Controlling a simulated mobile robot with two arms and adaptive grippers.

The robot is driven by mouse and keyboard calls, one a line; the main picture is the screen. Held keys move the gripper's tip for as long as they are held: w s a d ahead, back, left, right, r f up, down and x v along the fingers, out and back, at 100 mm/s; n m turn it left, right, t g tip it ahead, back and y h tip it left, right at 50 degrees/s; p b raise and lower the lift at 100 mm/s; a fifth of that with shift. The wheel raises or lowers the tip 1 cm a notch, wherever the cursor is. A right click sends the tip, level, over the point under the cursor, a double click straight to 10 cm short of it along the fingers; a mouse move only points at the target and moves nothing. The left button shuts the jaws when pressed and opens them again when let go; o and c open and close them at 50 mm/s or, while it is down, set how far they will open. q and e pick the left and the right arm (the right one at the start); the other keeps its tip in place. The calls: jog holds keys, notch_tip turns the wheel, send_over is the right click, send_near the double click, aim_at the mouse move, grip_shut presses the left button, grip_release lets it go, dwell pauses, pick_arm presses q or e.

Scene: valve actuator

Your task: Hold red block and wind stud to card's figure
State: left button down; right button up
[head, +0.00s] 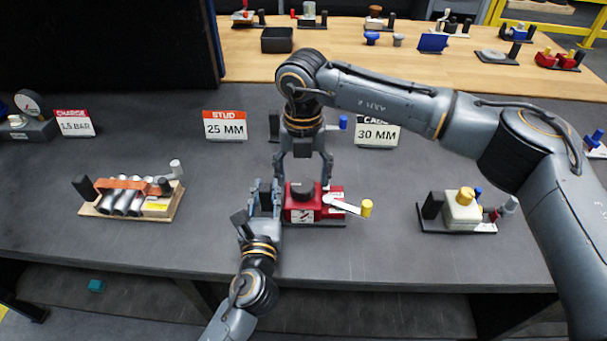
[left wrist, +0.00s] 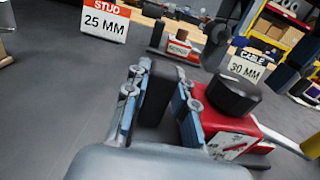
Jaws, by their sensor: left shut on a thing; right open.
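The red block (head: 300,214) sits on the bench with a black knob (head: 303,191) on top and a silver crank with a yellow handle (head: 367,208) at its right. A black upright post (left wrist: 157,92) stands at its left side. My left gripper (head: 265,197) is shut on this post, with one finger on each side. My right gripper (head: 301,179) points down above the red block, open, its fingers spread around the knob's sides. The stud itself cannot be made out. The white card headed STUD (head: 225,126) reads 25 MM and stands behind to the left.
A CABLE card (head: 377,132) reading 30 MM stands behind, partly covered by my right arm. A cream block fixture (head: 463,210) is at the right, a roller fixture (head: 130,196) at the left. Another fixture with a blue handle (head: 343,122) stands behind my right gripper.

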aim_at(303, 184)
pick_arm(q)
jog(key=shift+f, duration=0.15)
pick_arm(e)
notch_tip(303, 184, up, 12)
jog(key=shift+f, duration=0.15)
jog(key=shift+s, duration=0.1)
pick_arm(q)
jog(key=c, duration=1)
grip_release()
jog(key=shift+w, duration=0.1)
jog(key=shift+c, duration=0.2)
pick_arm(e)
jog(key=shift+f, duration=0.1)
